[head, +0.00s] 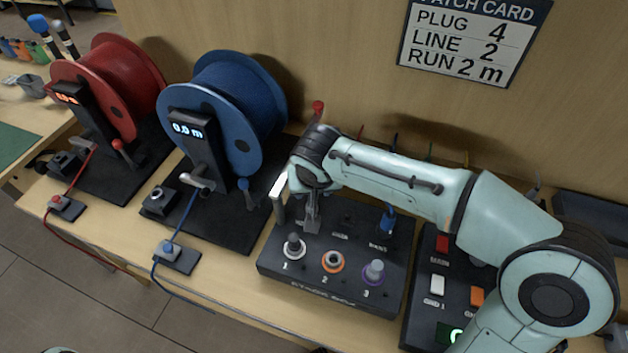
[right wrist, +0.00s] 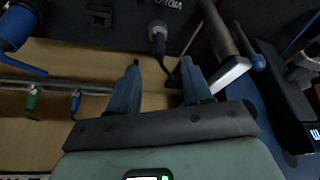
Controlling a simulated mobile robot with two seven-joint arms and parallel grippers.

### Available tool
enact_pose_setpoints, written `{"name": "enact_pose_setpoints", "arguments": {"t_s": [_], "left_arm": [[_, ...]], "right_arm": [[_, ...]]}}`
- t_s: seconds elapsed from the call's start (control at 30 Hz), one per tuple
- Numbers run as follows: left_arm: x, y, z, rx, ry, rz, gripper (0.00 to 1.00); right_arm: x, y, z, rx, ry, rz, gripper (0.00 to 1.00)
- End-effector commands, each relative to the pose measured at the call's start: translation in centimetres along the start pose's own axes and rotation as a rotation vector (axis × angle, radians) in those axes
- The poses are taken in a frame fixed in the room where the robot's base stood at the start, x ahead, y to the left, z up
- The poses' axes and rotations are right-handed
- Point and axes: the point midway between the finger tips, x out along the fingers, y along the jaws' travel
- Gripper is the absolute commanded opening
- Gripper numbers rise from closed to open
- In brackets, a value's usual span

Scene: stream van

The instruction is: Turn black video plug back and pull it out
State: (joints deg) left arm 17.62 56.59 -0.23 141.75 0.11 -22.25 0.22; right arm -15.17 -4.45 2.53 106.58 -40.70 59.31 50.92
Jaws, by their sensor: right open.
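The black video plug (right wrist: 158,34) sits in the dark box beside the VIDEO lettering in the right wrist view, with its cable running toward my gripper. In the head view my right gripper and wrist cover that spot, so the plug is hidden there. My right gripper (right wrist: 160,80) is open, with its fingers apart on either side of the plug's line. The plug's body appears beyond the fingertips, and I see no contact. In the head view the right gripper (head: 311,218) points down over the back left of the stage box (head: 330,288). My left gripper is not in view.
A blue plug (head: 388,218) stands at the box's back right. Numbered sockets line its front. A blue reel (head: 235,105) and a red reel (head: 115,85) stand left. A silver-ended bar (right wrist: 230,72) is close beside one finger. A button panel (head: 436,280) lies right.

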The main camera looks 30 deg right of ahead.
Motion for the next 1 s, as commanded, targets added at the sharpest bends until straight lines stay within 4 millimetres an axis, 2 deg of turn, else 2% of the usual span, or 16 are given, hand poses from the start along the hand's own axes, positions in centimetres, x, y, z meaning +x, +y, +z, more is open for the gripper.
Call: {"name": "enact_pose_setpoints", "arguments": {"t_s": [0.1, 0.33, 0.5, 0.8, 0.87, 0.9, 0.97, 1.0], "left_arm": [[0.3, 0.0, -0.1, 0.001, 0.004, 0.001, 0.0], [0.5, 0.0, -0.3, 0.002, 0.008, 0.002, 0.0], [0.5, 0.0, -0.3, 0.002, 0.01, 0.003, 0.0], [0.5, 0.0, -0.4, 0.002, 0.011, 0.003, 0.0], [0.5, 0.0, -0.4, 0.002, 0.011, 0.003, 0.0], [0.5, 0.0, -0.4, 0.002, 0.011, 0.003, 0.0], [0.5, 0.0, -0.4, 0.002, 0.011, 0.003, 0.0], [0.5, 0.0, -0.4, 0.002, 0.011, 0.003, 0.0]], "right_arm": [[2.6, 0.1, 0.1, -0.002, -0.004, 0.004, 0.49], [5.9, 0.0, 0.0, -0.001, -0.002, 0.002, 0.49], [7.0, 0.0, 0.0, 0.0, 0.0, 0.001, 0.49], [7.2, 0.0, 0.0, 0.0, 0.0, 0.0, 0.49], [7.2, 0.0, 0.0, 0.0, 0.0, 0.0, 0.33], [7.2, 0.0, 0.0, 0.0, 0.0, 0.0, 0.2], [7.2, 0.0, 0.0, 0.0, 0.001, 0.0, 0.01], [7.2, 0.0, 0.0, 0.0, 0.001, 0.0, 0.0]]}}
